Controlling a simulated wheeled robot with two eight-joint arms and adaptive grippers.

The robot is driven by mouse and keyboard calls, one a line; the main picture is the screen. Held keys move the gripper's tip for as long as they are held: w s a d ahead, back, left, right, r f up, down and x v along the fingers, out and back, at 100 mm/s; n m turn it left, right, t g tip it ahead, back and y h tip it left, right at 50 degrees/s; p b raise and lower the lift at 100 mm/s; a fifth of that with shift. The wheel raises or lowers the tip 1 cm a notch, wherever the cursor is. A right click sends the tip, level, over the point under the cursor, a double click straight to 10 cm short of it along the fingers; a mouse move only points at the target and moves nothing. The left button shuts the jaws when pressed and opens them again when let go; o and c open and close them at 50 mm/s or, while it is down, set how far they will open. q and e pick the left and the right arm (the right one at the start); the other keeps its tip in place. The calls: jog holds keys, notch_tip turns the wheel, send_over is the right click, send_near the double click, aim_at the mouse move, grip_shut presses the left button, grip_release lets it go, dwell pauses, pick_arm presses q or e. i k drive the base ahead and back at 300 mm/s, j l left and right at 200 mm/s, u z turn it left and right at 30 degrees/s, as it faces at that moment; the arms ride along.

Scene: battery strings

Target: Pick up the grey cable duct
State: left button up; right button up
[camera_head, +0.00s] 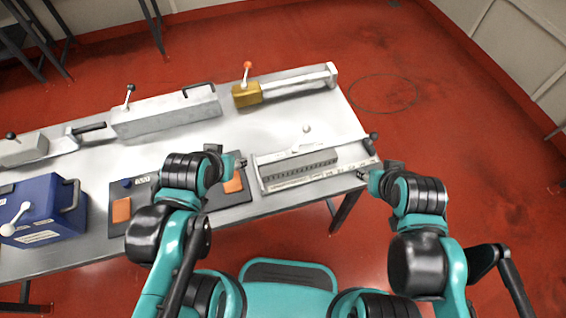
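A long slotted grey piece (300,172), which looks like the grey cable duct, lies in a pale shallow frame (262,184) at the table's front right. My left gripper (241,163) is just off the frame's left end. My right gripper (364,175) is at the frame's right end, close to the table's edge. Both grippers are small in this view, and I cannot tell whether their fingers are open or touch anything.
A dark board with orange blocks (122,210) lies under my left arm. A blue box (42,208) stands at the left. A long grey box (166,113) and a brass block with a red-knobbed lever (246,94) stand at the back. Bare tabletop (240,128) lies between.

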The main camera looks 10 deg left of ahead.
aim_at(271, 172)
jog(key=l+z, duration=0.15)
jog(key=l, duration=0.55)
jog(key=i+l+z, duration=0.1)
jog(key=l, duration=0.6)
